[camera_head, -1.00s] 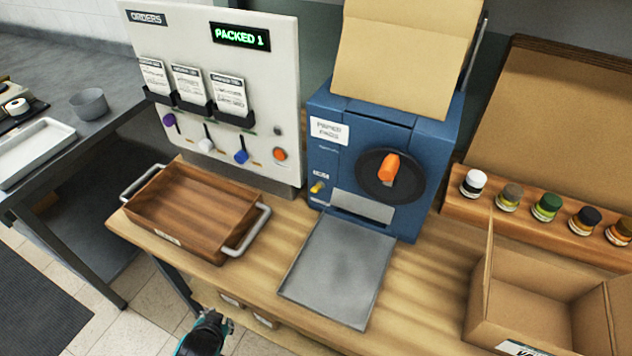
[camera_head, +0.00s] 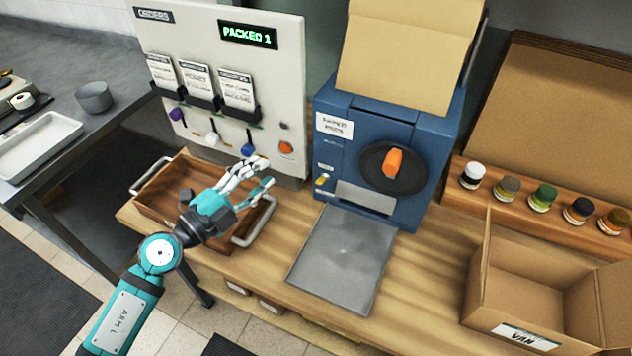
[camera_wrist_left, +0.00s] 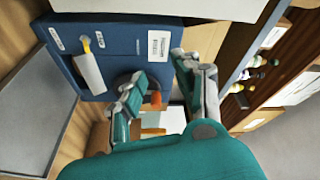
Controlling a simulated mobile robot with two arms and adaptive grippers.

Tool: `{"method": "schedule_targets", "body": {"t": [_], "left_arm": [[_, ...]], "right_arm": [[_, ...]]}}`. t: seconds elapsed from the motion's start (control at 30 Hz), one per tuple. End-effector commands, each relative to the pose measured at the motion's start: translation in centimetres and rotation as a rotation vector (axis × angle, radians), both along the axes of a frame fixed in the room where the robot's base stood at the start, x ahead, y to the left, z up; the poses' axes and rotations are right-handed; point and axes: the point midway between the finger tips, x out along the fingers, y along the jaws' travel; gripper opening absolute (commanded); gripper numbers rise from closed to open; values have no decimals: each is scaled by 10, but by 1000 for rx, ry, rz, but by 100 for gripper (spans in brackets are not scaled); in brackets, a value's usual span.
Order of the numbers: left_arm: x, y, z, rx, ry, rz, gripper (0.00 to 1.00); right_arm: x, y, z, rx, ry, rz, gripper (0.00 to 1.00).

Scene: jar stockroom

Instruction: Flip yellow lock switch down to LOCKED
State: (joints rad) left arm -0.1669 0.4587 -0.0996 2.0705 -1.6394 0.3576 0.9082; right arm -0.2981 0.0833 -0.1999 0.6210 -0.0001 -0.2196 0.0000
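The small yellow lock switch (camera_head: 322,181) sits on the lower left of the blue machine's front (camera_head: 432,185), under a small label. It also shows in the wrist view (camera_wrist_left: 86,44). It is too small to tell surely which way it points. My left gripper (camera_head: 266,173) is in front of the order panel and above the wooden tray, left of the switch and apart from it. In the wrist view its two fingers (camera_wrist_left: 157,72) are spread with nothing between them. My right gripper is not in view.
The machine has an orange knob (camera_head: 393,162) on a black disc and a metal plate (camera_head: 345,258) before it. The order panel (camera_head: 285,70) with coloured knobs stands left. The wooden tray (camera_head: 160,205) is under my arm. An open carton (camera_head: 490,290) and several jars are right.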

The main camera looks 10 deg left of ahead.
Motion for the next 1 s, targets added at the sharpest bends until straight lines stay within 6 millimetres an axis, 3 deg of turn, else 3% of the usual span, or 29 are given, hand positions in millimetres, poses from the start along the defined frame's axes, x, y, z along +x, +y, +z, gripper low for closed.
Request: {"method": "schedule_targets", "body": {"t": [0.1,0.23,0.47,1.0], "left_arm": [[0,-1,-38,233,104,-108,32],[-1,9,-67,376,200,-144,32],[10,3,-80,414,232,-151,32],[88,-69,-123,413,229,-151,32]], "right_arm": [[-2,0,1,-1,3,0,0],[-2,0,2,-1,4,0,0],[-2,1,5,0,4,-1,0],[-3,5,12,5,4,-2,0]]}}
